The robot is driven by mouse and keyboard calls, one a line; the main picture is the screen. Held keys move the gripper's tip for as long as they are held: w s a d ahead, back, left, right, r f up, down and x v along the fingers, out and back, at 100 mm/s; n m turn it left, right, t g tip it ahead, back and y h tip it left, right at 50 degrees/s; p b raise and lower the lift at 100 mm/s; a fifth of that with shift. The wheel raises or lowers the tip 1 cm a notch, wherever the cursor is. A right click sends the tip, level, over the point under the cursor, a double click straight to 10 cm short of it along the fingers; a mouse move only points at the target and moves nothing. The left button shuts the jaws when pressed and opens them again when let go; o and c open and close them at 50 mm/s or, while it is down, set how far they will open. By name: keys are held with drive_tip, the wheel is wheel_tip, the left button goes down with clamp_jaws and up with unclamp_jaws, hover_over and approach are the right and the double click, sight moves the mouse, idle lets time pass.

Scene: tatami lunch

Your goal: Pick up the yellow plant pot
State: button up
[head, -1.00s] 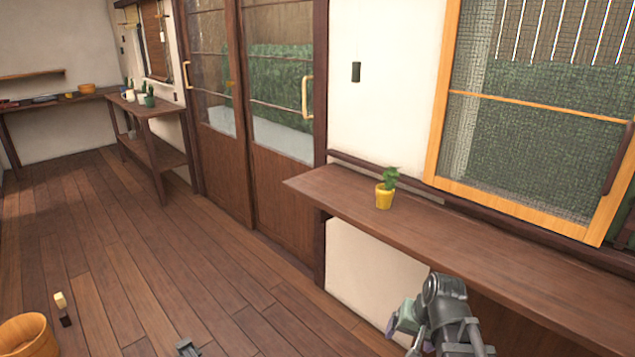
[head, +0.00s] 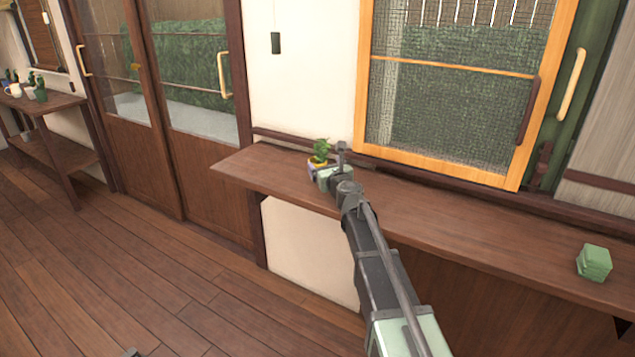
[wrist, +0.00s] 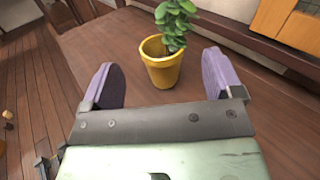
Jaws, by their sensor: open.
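The yellow plant pot (wrist: 162,67) holds a leafy green plant and stands upright on the brown wooden counter (wrist: 110,40). In the wrist view my gripper (wrist: 162,80) is open, with a purple finger on either side of the pot's near part. The pot lies between and slightly beyond the fingers, and I see no finger touching it. In the head view my gripper (head: 321,172) is at the pot (head: 312,163) and hides most of it; the plant shows above.
A green box (head: 594,262) sits at the right on the same counter, well away from the pot. A wall and orange-framed window (head: 450,80) stand behind the counter. A side table (head: 50,103) with small pots is at far left. The counter between pot and box is clear.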

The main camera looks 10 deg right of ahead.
sight(318, 166)
wheel_tip(318, 166, down, 5)
drive_tip(key=b, duration=0.3)
drive_tip(key=shift+w+a+r+p, duration=0.15)
drive_tip(key=shift+w+r+p, duration=0.45)
drive_tip(key=shift+r+p, duration=0.05)
drive_tip(key=shift+w+f, duration=0.1)
drive_tip(key=shift+w, duration=0.05)
drive_tip(key=w, duration=0.4)
drive_tip(key=w+a, duration=0.1)
drive_tip(key=w, duration=0.1)
drive_tip(key=shift+w, duration=0.1)
drive_tip(key=c, duration=1)
wheel_tip(318, 166, up, 20)
drive_tip(key=p, duration=2)
drive_tip(key=shift+r, duration=0.2)
